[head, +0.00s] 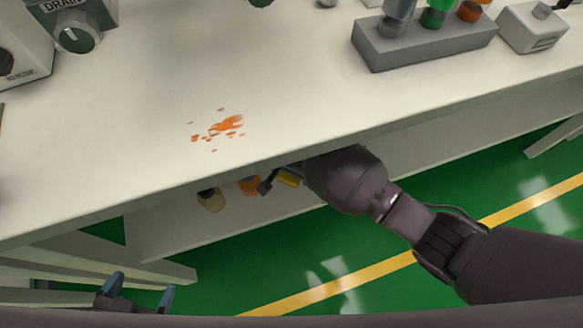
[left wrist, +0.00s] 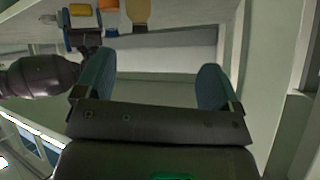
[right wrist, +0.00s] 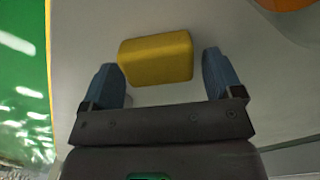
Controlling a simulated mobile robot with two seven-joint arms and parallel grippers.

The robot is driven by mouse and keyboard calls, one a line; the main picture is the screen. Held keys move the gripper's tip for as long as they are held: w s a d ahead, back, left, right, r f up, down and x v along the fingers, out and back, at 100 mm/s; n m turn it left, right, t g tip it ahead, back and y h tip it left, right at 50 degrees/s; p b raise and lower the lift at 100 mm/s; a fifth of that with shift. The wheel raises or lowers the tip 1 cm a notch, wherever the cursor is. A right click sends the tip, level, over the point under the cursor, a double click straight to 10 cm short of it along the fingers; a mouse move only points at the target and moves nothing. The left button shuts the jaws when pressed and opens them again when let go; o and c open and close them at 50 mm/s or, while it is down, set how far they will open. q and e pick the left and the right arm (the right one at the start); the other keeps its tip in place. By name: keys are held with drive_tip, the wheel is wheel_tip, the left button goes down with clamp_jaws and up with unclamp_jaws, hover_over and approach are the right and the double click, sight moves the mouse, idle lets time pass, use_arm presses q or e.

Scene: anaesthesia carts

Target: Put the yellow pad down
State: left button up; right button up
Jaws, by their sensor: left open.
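The yellow pad (right wrist: 156,58) lies on a pale shelf surface just ahead of my right gripper (right wrist: 160,84). The right jaws are open. In the head view the pad (head: 289,177) shows below the worktop edge, and my right gripper (head: 270,183) is partly hidden there. The left wrist view also shows the pad (left wrist: 80,9) beside the right gripper. My left gripper (head: 138,292) is open and empty, low at the left.
An orange item (head: 249,184) and a tan item (head: 210,200) sit beside the pad on the lower shelf. The worktop (head: 130,130) overhangs it and bears an orange spill (head: 226,126) and a grey holder block (head: 425,45). Green floor is open in front.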

drive_tip(key=r+p, duration=0.1)
drive_tip(key=r, duration=0.2)
drive_tip(key=r+p, duration=0.1)
drive_tip(key=r, duration=0.2)
drive_tip(key=shift+w+r+p, duration=0.2)
drive_tip(key=shift+r+p, duration=0.1)
drive_tip(key=shift+r, duration=0.05)
drive_tip(key=shift+s+r, duration=0.1)
drive_tip(key=shift+r, duration=0.45)
drive_tip(key=shift+s, duration=0.1)
use_arm(q)
drive_tip(key=shift+s+a+r+g, duration=0.15)
drive_tip(key=shift+s+a+g, duration=0.2)
drive_tip(key=shift+s, duration=0.25)
drive_tip(key=shift+w+d, duration=0.1)
drive_tip(key=shift+w, duration=0.05)
